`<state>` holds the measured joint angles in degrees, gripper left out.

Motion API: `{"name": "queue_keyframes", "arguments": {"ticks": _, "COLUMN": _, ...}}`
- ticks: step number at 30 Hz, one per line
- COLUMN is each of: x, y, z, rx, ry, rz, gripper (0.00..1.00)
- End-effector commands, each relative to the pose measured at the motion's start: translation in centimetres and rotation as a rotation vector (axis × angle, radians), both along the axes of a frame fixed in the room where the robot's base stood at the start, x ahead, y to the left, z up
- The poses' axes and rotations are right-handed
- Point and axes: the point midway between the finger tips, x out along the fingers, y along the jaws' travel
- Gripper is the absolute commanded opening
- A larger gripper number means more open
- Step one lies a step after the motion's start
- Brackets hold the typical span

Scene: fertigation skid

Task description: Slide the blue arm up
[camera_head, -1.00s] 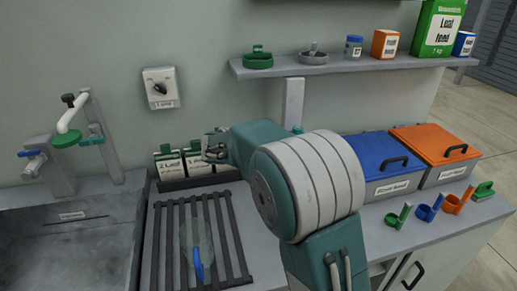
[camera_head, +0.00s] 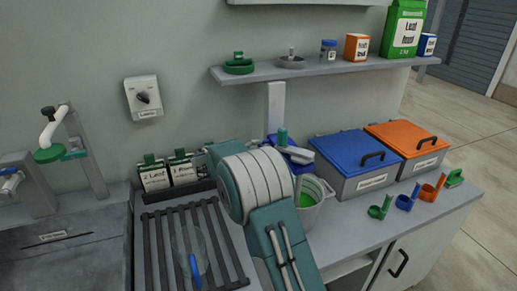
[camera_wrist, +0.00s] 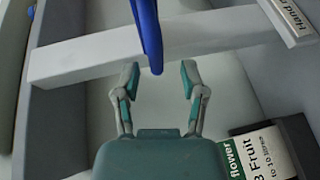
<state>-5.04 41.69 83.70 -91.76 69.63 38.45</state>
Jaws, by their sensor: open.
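The blue arm (camera_wrist: 150,35) shows in the wrist view as a long blue bar coming down from the top edge, its tip between my fingertips in the picture. My gripper (camera_wrist: 159,69) is open, with a finger on each side of that tip; I see no closed hold, and cannot tell whether they touch. Behind it runs a pale bar (camera_wrist: 90,56) with a label at its right end. In the head view, my own arm hides my gripper. A grey-and-blue piece (camera_head: 299,155) shows beside a green cylinder (camera_head: 282,138) above a bucket (camera_head: 312,192) of green liquid.
A dark slatted rack (camera_head: 152,250) holds a clear item with a blue handle (camera_head: 195,268). Blue-lidded (camera_head: 352,160) and orange-lidded (camera_head: 405,143) bins stand right. A shelf (camera_head: 325,72) hangs above.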

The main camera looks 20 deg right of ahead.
Motion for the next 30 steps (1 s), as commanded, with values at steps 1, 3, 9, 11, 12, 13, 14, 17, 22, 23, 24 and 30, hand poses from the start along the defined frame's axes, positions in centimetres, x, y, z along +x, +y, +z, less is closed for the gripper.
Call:
{"name": "queue_keyframes", "arguments": {"ticks": 1, "x": 0.2, "y": -0.8, "z": -0.1, "rx": 0.001, "ry": -0.001, "rz": -0.003, "gripper": 0.54}}
{"name": "queue_keyframes", "arguments": {"ticks": 3, "x": 0.3, "y": -1.3, "z": -0.1, "rx": 0.002, "ry": -0.002, "rz": -0.003, "gripper": 0.54}}
{"name": "queue_keyframes", "arguments": {"ticks": 9, "x": 0.5, "y": -1.9, "z": -0.3, "rx": 0.006, "ry": 0.000, "rz": -0.002, "gripper": 0.54}}
{"name": "queue_keyframes", "arguments": {"ticks": 11, "x": 0.5, "y": -1.8, "z": -0.2, "rx": 0.004, "ry": 0.000, "rz": -0.002, "gripper": 0.54}}
{"name": "queue_keyframes", "arguments": {"ticks": 12, "x": 0.5, "y": -1.7, "z": -0.2, "rx": 0.004, "ry": 0.000, "rz": -0.002, "gripper": 0.54}}
{"name": "queue_keyframes", "arguments": {"ticks": 13, "x": 0.5, "y": -1.6, "z": -0.2, "rx": 0.003, "ry": -0.001, "rz": -0.002, "gripper": 0.49}}
{"name": "queue_keyframes", "arguments": {"ticks": 14, "x": 0.5, "y": -1.6, "z": -0.2, "rx": 0.002, "ry": 0.000, "rz": -0.002, "gripper": 0.36}}
{"name": "queue_keyframes", "arguments": {"ticks": 17, "x": 0.5, "y": -1.5, "z": -0.2, "rx": 0.001, "ry": 0.000, "rz": -0.002, "gripper": 0.00}}
{"name": "queue_keyframes", "arguments": {"ticks": 22, "x": 0.5, "y": -1.3, "z": -0.2, "rx": 0.002, "ry": 0.001, "rz": 0.000, "gripper": 0.00}}
{"name": "queue_keyframes", "arguments": {"ticks": 23, "x": 0.5, "y": -1.3, "z": -0.2, "rx": 0.002, "ry": 0.001, "rz": 0.000, "gripper": 0.00}}
{"name": "queue_keyframes", "arguments": {"ticks": 24, "x": 0.5, "y": -1.3, "z": -0.2, "rx": 0.003, "ry": 0.001, "rz": 0.001, "gripper": 0.00}}
{"name": "queue_keyframes", "arguments": {"ticks": 30, "x": 0.5, "y": -1.1, "z": 1.6, "rx": 0.001, "ry": -0.004, "rz": 0.004, "gripper": 0.00}}
